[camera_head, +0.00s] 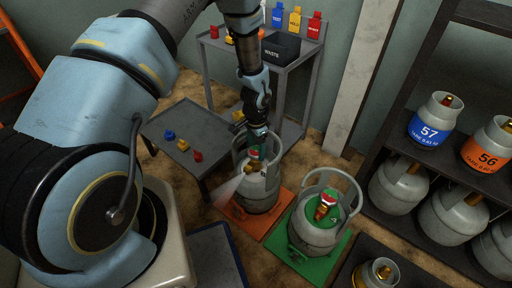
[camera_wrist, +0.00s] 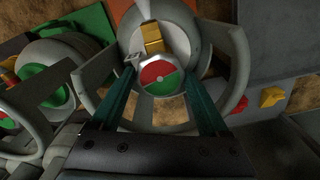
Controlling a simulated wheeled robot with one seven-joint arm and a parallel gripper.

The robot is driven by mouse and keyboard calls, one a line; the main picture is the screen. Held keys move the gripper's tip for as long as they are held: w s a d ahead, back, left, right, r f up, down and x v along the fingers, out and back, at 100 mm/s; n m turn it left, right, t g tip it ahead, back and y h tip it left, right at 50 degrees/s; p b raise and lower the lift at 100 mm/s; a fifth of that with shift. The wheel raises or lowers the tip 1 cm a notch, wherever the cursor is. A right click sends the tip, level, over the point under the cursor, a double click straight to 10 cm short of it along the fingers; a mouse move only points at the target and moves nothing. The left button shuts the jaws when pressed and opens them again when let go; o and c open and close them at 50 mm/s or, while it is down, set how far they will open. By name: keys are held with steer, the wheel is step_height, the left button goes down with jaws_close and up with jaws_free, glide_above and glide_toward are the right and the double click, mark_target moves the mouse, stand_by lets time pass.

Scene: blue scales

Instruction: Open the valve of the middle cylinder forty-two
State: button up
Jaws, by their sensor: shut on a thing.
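A grey gas cylinder (camera_head: 262,190) stands upright on the orange scale (camera_head: 245,222). I cannot read a number on it. My gripper (camera_head: 257,134) reaches down from above inside its collar. In the wrist view my gripper (camera_wrist: 160,76) has its two fingers on either side of the round red-and-green valve knob (camera_wrist: 160,79), shut on it. A brass outlet (camera_wrist: 152,37) sticks out beside the knob. A pale streak shows at the cylinder's left side in the head view. The fingertips are partly hidden in the head view.
Another collared cylinder (camera_head: 315,228) stands close by on a green scale (camera_head: 290,262). A blue scale (camera_head: 217,257) lies to the left. A low grey table (camera_head: 190,125) holds coloured caps. A dark rack (camera_head: 455,75) with cylinders fills the right side.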

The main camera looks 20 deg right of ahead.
mark_target(256, 151)
steer(key=n+p, duration=0.1)
steer(key=n, duration=0.3)
steer(key=shift+n, duration=1.9)
steer(key=o, duration=1.2)
steer(key=shift+o, duration=0.2)
steer(key=shift+p, duration=0.3)
step_height(256, 151, up, 11)
steer(key=p, duration=0.1)
steer(key=shift+f, duration=0.1)
